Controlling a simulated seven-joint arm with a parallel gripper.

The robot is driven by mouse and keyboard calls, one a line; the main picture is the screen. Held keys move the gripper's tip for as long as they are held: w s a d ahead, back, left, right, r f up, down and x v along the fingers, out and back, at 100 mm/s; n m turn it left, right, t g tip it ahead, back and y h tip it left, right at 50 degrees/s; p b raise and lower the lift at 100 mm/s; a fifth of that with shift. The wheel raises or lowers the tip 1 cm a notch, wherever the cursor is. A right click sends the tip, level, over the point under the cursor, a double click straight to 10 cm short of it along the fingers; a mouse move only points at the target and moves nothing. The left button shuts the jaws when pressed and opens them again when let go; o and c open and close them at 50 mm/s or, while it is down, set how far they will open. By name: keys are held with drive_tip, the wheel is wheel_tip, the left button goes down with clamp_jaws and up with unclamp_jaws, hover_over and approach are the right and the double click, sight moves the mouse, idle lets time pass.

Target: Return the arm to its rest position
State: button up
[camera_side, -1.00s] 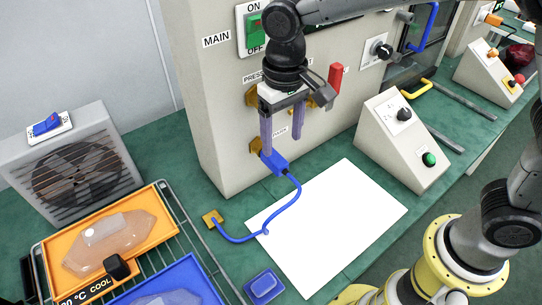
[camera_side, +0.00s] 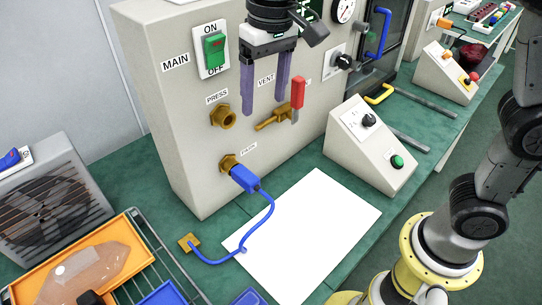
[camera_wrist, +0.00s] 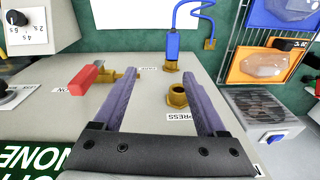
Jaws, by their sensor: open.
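My gripper (camera_side: 264,108) is open and empty, with its two purple fingers pointing down in front of the cream machine panel (camera_side: 165,110). It also shows in the wrist view (camera_wrist: 165,85), with its fingers spread and nothing between their tips. The blue connector (camera_side: 244,178) sits at the lower brass port (camera_side: 228,162), below and apart from the fingers. Its blue hose (camera_side: 268,215) curves down to a brass plate (camera_side: 188,243) on the green bench. In the wrist view the blue connector (camera_wrist: 173,46) is beyond the fingertips.
A red-handled brass valve (camera_side: 297,92) is close to the right finger. A brass PRESS port (camera_side: 222,117) lies left of the fingers. A sloped control box (camera_side: 370,150) stands right. A white sheet (camera_side: 310,230) covers the bench front. A fan unit (camera_side: 50,200) and orange tray (camera_side: 128,225) stand left.

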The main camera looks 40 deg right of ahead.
drive_tip(key=s+d+r+m+t, duration=0.2)
drive_tip(key=s+d+r+t, duration=0.15)
drive_tip(key=s+d, duration=0.75)
drive_tip(key=s+d+f+n+t, duration=0.1)
drive_tip(key=s+d+f+n, duration=0.2)
drive_tip(key=s+d+f, duration=0.2)
drive_tip(key=s+f, duration=0.3)
drive_tip(key=f, duration=0.1)
drive_tip(key=shift+s, duration=0.4)
drive_tip(key=shift+d, duration=0.1)
